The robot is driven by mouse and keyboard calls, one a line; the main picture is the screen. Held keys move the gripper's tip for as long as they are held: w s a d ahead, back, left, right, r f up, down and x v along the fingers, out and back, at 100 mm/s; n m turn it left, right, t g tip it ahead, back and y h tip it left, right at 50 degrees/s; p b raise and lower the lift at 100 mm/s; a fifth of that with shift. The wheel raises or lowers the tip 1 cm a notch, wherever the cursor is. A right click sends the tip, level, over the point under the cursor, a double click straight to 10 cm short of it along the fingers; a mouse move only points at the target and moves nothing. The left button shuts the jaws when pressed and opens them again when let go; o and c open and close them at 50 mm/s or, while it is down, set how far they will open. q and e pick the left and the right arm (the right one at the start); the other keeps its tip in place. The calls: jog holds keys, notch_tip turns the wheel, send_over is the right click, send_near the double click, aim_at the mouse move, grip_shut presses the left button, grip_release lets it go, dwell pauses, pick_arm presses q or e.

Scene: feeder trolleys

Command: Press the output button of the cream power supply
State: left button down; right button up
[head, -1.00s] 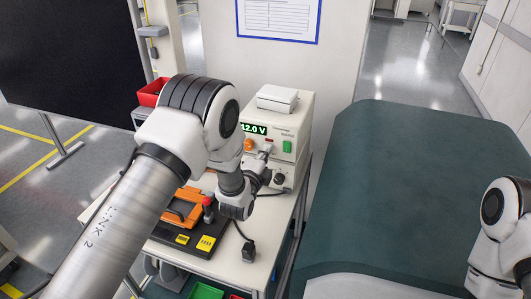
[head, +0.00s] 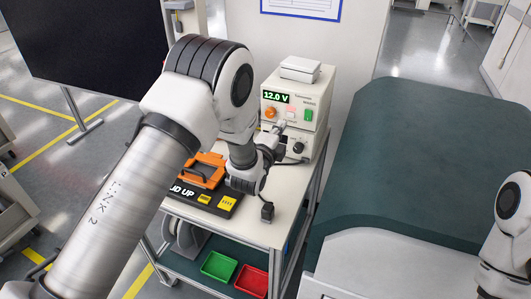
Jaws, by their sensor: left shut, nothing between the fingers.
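The cream power supply (head: 322,92) stands at the back of the trolley top. Its display (head: 275,97) reads 12.0 V in green. Below the display are an orange knob (head: 270,112), a pale reddish button (head: 290,112) and a green switch (head: 308,115); a black knob (head: 298,147) sits lower. My left gripper (head: 281,127) is shut and empty, just in front of the panel below the reddish button. I cannot tell whether its tips touch the panel. Which control is the output button is not readable. My right gripper is out of view.
A pale box (head: 300,68) lies on the supply. An orange part (head: 205,170) and a black base with yellow labels (head: 228,203) are on the trolley (head: 285,205), left of my wrist. Green (head: 219,266) and red (head: 251,280) bins sit below. A dark green surface (head: 430,160) is at right.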

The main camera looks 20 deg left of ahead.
pick_arm(q)
jog(key=s+b, duration=0.2)
jog(key=s, duration=0.5)
notch_tip(320, 180, up, 6)
jog(key=p, duration=0.4)
jog(key=shift+w+a, duration=0.1)
jog(key=shift+a, duration=0.05)
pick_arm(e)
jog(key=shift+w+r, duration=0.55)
pick_arm(q)
jog(key=shift+f, duration=0.2)
